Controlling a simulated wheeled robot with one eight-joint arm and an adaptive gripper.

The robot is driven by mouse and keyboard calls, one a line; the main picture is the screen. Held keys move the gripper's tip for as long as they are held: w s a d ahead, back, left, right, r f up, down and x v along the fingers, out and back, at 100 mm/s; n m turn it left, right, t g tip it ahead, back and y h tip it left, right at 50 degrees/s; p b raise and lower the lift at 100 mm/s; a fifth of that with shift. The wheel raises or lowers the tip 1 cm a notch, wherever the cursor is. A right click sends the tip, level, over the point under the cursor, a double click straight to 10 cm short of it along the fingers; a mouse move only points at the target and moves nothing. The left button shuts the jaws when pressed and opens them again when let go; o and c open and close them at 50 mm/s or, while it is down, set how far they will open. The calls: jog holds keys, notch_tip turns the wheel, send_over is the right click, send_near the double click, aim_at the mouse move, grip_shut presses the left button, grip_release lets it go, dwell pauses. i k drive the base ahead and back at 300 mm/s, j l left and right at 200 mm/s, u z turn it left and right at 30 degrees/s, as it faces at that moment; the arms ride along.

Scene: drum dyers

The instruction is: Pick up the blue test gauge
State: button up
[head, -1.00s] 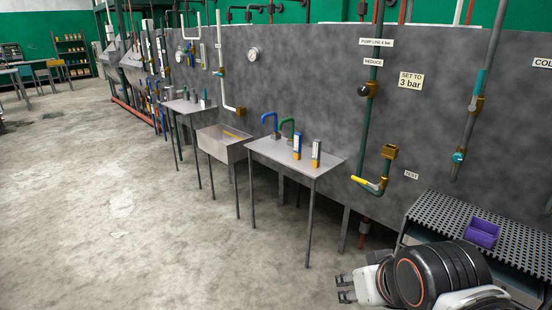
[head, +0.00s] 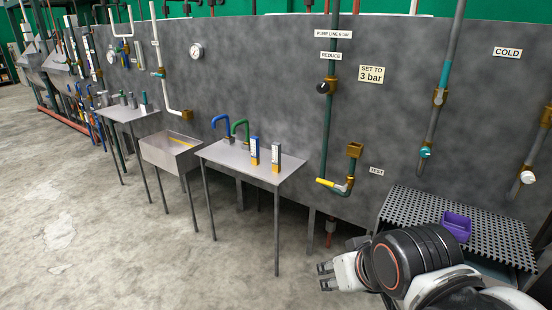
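A blue hooked pipe-like piece (head: 220,124) stands on a small grey table (head: 225,155), beside a similar green one (head: 240,127). In front of them stand a small upright blue block with a white face and yellow base (head: 254,151) and a similar grey one (head: 276,158). I cannot tell which blue piece is the test gauge. My gripper (head: 325,277) is low at the bottom right, in front of the table's right end and apart from it. Its two fingers point left, are spread, and hold nothing.
A dark wall with pipes and a yellow-handled valve (head: 332,184) runs behind the table. A perforated bench (head: 410,208) with a purple tray (head: 456,226) is at the right. A sink (head: 165,150) and another table (head: 125,113) stand left. The concrete floor (head: 90,220) in front is clear.

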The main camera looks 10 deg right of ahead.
aim_at(254, 152)
jog(key=i+j+z, duration=0.15)
jog(key=z, duration=0.2)
jog(key=i+j+z, duration=0.2)
jog(key=z, duration=0.15)
jog(key=i+j+z, duration=0.15)
jog(key=j+z, duration=0.2)
jog(key=l, duration=0.1)
